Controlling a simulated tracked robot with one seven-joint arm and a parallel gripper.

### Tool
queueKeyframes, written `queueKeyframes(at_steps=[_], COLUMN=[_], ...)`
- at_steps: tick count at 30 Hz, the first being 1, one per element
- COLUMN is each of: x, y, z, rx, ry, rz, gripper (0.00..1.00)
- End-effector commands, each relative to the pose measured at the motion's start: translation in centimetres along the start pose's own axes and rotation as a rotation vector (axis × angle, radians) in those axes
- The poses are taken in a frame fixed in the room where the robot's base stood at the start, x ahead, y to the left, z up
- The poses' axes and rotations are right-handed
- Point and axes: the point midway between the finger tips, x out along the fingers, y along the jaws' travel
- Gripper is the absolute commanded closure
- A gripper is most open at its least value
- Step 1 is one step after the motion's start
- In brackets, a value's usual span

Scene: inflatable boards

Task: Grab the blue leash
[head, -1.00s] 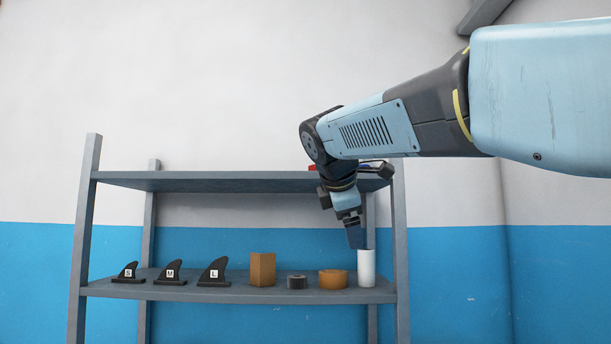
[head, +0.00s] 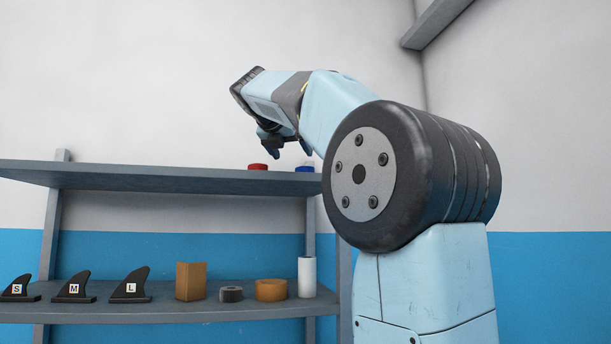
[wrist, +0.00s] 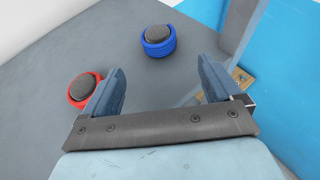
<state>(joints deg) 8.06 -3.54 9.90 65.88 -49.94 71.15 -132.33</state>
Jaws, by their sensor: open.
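The blue leash (head: 305,169) is a small coil on the top shelf, near its right end. In the wrist view the blue leash (wrist: 158,41) is wound around a dark round centre, ahead of my fingers and between their lines. My gripper (head: 287,149) is above the top shelf with its fingers pointing down. In the wrist view my gripper (wrist: 158,82) is open and empty, apart from the leash. A similar red coil (head: 257,167) lies to the left; the red coil (wrist: 85,89) is beside my left finger in the wrist view.
The top shelf (head: 150,177) is bare around the coils. A shelf post (wrist: 236,28) stands right of the blue coil. The lower shelf (head: 130,312) holds fins, a box, tape rolls and a white cylinder.

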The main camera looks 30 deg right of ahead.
Motion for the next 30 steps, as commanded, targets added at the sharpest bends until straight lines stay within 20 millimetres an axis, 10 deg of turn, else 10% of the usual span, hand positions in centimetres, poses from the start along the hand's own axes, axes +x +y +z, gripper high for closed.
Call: queueKeyframes(at_steps=[30], x=[9.9], y=[0.3], z=[0.4], rx=[-0.001], ry=[0.001], rz=[0.009], gripper=[0.08])
